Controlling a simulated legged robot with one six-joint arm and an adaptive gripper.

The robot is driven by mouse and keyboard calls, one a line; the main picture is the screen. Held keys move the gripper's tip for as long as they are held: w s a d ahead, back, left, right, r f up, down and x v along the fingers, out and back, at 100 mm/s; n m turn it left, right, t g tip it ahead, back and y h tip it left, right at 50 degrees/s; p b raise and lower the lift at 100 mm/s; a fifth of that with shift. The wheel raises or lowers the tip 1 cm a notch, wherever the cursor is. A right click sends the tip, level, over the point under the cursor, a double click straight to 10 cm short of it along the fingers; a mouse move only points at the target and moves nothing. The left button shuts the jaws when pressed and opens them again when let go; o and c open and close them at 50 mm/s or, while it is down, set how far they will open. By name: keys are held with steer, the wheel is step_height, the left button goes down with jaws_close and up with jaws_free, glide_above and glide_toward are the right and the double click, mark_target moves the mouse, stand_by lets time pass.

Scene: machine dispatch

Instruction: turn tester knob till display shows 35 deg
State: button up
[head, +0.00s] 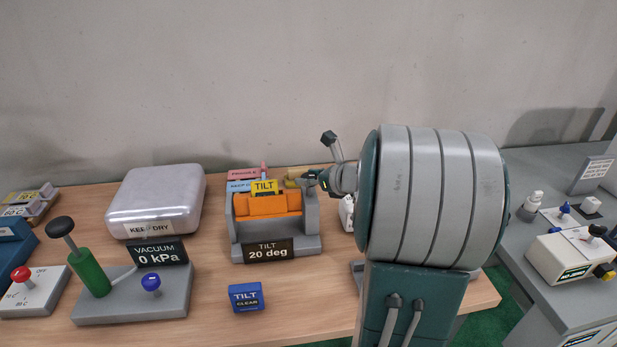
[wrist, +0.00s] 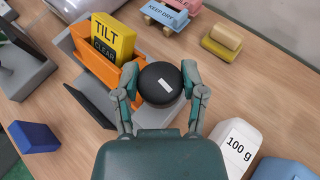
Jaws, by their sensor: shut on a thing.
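The tilt tester (head: 278,244) is a grey stand with an orange cradle (head: 268,206) between its side walls, on the wooden table. Its front display (head: 268,250) reads "TILT 20 deg". A yellow block (head: 264,187) labelled TILT sits in the cradle; the wrist view shows it (wrist: 112,38) with a dark CLEAR label. The black round knob (wrist: 160,84) with a white mark is on the tester's right side. My gripper (wrist: 160,80) is shut on the knob, one finger on each side. In the head view my gripper (head: 316,180) reaches the tester's right side, and the knob is hidden.
A blue TILT CLEAR block (head: 246,297) lies in front of the tester. A vacuum station (head: 135,300) reading 0 kPa and a silver KEEP DRY case (head: 157,200) stand to the left. A white 100 g weight (wrist: 238,145) is close to my gripper's right.

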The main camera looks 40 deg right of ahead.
steer(key=shift+n+g+y, duration=0.7)
steer(key=shift+n+y, duration=0.75)
steer(key=shift+y, duration=0.05)
steer(key=shift+n+g+y, duration=0.7)
steer(key=shift+n+y, duration=0.75)
steer(key=shift+y, duration=0.05)
steer(key=shift+n+g+y, duration=1.8)
steer(key=shift+n+g, duration=0.4)
steer(key=shift+n, duration=0.2)
stand_by(2.6)
